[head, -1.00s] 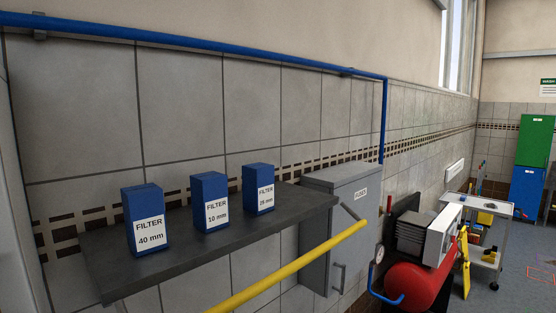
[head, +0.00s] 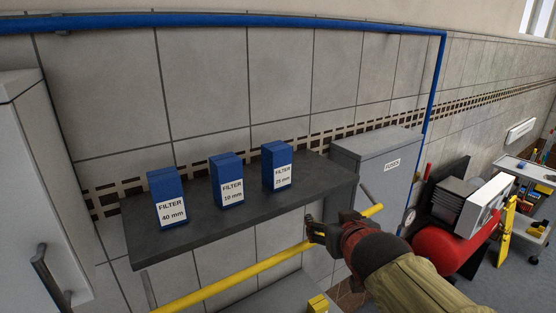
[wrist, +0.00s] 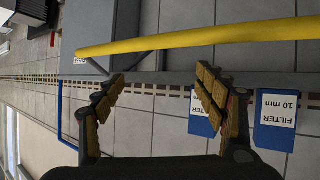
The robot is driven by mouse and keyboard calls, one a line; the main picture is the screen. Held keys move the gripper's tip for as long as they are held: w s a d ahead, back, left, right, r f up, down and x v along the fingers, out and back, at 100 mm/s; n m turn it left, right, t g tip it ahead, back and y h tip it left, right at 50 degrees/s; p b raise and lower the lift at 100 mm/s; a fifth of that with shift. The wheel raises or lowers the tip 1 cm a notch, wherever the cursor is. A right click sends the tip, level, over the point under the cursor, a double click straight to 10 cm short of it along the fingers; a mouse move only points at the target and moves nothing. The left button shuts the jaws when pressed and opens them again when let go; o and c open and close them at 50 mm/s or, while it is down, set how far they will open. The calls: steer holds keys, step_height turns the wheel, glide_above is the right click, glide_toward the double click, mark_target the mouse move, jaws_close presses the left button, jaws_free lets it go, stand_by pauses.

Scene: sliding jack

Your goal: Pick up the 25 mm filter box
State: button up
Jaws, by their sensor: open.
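The 25 mm filter box (head: 277,165) is blue with a white label and stands upright on the dark shelf (head: 240,215), rightmost of three. The 10 mm box (head: 227,180) and the 40 mm box (head: 167,197) stand to its left. My gripper (head: 314,229) is open and empty, below and right of the 25 mm box, overlapping the yellow rail in the picture. In the wrist view the picture is turned over; my gripper's fingers (wrist: 160,76) are spread, and one partly hides the 25 mm box (wrist: 202,126). The 10 mm box (wrist: 275,123) is further right.
A yellow rail (head: 235,272) runs in front of and below the shelf. A grey fuse cabinet (head: 372,160) stands right of the shelf, and a pale cabinet (head: 30,190) at the left. A red tank (head: 450,235) is at the right.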

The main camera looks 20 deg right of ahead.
mark_target(277, 162)
steer(key=w+a+r+n+t+y, duration=0.1)
steer(key=w+r+y, duration=0.1)
steer(key=w, duration=0.2)
steer(key=w+a+r+n+t+y, duration=0.1)
steer(key=w+r+n+t+y, duration=0.1)
steer(key=w, duration=0.3)
steer(key=w+a+r+n+t+y, duration=0.1)
steer(key=w+a+r+t+y, duration=0.1)
steer(key=w+y, duration=0.1)
steer(key=shift+w+r+n, duration=0.3)
steer(key=shift+w+r, duration=0.1)
steer(key=shift+w, duration=0.35)
steer(key=shift+w+a+n+y, duration=0.1)
steer(key=shift+a+n+y, duration=0.3)
steer(key=shift+a+y, duration=0.5)
steer(key=shift+w, duration=0.25)
steer(key=x, duration=0.3)
steer(key=p+x, duration=0.1)
steer(key=x, duration=0.3)
steer(key=shift+w+f, duration=0.1)
steer(key=shift+f, duration=0.1)
steer(key=c, duration=0.3)
steer(key=c, duration=1.1)
